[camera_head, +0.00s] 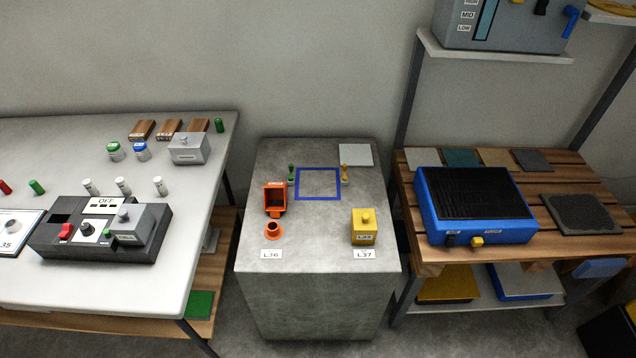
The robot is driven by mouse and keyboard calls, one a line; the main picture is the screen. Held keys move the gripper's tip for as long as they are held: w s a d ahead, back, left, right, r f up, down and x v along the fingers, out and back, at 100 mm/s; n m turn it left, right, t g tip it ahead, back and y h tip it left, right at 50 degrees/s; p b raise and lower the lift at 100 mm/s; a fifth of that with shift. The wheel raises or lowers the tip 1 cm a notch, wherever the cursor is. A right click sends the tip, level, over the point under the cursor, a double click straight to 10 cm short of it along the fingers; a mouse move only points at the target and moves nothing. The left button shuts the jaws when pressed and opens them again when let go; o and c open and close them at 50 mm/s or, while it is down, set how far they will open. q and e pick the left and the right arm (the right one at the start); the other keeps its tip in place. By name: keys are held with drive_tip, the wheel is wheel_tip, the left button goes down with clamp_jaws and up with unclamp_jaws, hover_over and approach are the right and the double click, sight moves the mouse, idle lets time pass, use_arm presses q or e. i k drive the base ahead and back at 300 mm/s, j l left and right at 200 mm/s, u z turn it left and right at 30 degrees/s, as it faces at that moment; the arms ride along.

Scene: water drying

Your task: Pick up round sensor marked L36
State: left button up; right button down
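A small orange round piece (273,232) with a dark opening on top stands on the grey stone block (318,260), near its front left. A white label reading L36 (271,254) lies just in front of it. The piece is upright and nothing touches it. No marking on the piece itself can be read. Neither of my grippers shows in the head view.
Behind the piece is an orange open box (275,198). A yellow box (363,227) stands to the right, behind label L37 (364,254). A blue square outline (318,198) encloses bare surface. Tables stand left (180,285) and right (420,256).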

sight(121, 182)
drive_tip(key=u, duration=1.25)
drive_tip(key=k+j+u, duration=0.1)
drive_tip(key=j, duration=0.5)
drive_tip(key=k+u, duration=0.05)
